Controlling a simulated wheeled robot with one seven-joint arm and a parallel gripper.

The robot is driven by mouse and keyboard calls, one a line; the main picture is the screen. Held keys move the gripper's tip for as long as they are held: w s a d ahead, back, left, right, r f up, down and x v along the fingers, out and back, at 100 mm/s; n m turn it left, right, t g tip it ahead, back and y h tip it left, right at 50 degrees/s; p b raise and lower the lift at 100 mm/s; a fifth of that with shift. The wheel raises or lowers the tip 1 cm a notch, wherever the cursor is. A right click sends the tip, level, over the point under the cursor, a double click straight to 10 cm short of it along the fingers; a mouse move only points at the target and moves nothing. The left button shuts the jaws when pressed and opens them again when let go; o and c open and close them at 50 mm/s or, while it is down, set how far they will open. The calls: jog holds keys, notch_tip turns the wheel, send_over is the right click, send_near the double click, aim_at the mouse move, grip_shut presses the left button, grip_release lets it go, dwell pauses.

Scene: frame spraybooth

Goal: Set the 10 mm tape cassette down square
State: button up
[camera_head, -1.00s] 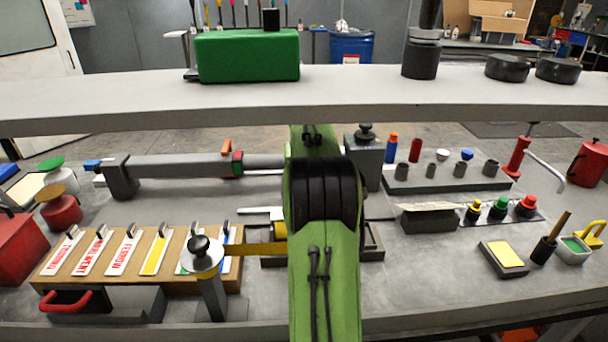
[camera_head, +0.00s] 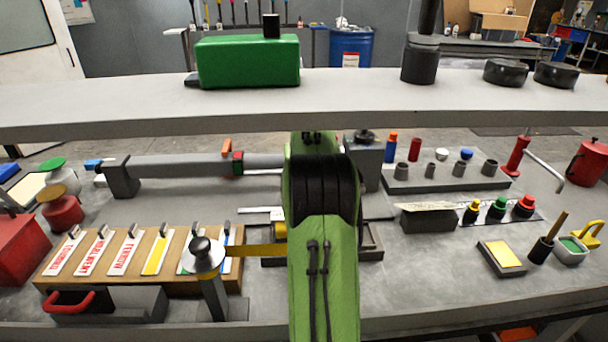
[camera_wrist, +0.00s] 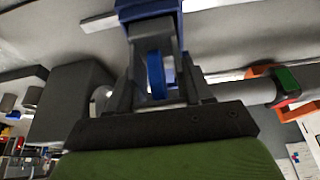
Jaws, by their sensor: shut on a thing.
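My gripper (camera_wrist: 160,90) shows in the wrist view with its dark fingers shut on a blue and grey piece, which I take to be the tape cassette (camera_wrist: 150,8). A blue round part shows between the fingers. In the head view my green arm hides the gripper and the held piece. A dark shallow tray (camera_head: 372,251) lies on the bench, partly behind the arm. A yellow piece (camera_head: 280,230) is at the tray, beside the arm. I cannot tell whether the held piece touches anything.
A yellow strip (camera_head: 255,250) runs from a knobbed post (camera_head: 206,262) towards the tray. A wooden rack (camera_head: 105,275) with labelled cards stands at left. A grey beam (camera_head: 200,166) lies behind. A raised shelf (camera_head: 345,105) crosses above.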

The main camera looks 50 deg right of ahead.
jog(key=shift+f, duration=0.2)
jog(key=shift+f, duration=0.25)
jog(key=shift+f, duration=0.1)
dwell(0.6)
jog(key=o, duration=1.7)
jog(key=shift+o, duration=0.2)
